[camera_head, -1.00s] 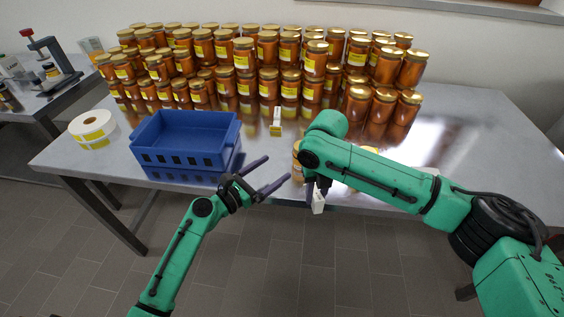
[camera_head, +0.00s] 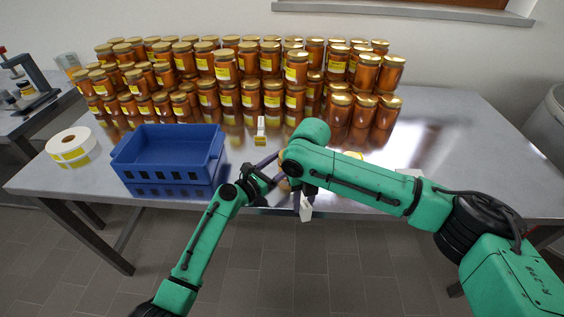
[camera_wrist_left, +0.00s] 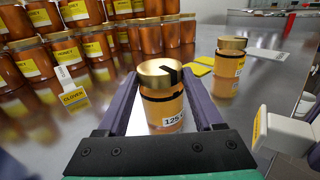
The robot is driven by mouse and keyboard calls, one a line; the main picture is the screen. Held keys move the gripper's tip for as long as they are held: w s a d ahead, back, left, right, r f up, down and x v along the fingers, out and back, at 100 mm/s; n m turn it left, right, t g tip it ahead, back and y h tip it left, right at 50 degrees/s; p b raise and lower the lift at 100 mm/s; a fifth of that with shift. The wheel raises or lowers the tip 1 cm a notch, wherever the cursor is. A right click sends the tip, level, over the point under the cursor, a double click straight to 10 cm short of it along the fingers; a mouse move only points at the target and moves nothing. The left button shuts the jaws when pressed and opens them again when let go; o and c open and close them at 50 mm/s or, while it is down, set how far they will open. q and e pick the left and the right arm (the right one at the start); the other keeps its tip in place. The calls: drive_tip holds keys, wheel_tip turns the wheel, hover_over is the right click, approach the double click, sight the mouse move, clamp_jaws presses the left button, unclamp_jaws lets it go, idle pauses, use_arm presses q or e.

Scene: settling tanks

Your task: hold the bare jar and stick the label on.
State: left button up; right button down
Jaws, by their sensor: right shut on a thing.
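The jar (camera_wrist_left: 160,100) has a gold lid with a black strip over it and a small white tag reading 125 low on its side; no yellow label shows on the side facing the left wrist camera. My left gripper (camera_wrist_left: 158,72) is open, its fingers on either side of the jar with visible gaps. In the head view the jar is mostly hidden behind the arms. My right gripper (camera_head: 304,192) is shut on a white block (camera_head: 306,208) at the table's front edge. In the left wrist view this block (camera_wrist_left: 285,132) carries a yellow label (camera_wrist_left: 257,126) facing the jar.
A second jar (camera_wrist_left: 229,66) stands behind, near flat yellow pieces (camera_wrist_left: 199,67). A small clover sign (camera_wrist_left: 73,97) stands left of the jar. A blue crate (camera_head: 218,158) and label roll (camera_head: 71,146) are at the left; stacked honey jars (camera_head: 245,92) fill the back.

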use_arm(q)
clamp_jaws()
drive_tip(key=o, duration=1.5)
unclamp_jaws()
drive_tip(key=v, duration=1.2)
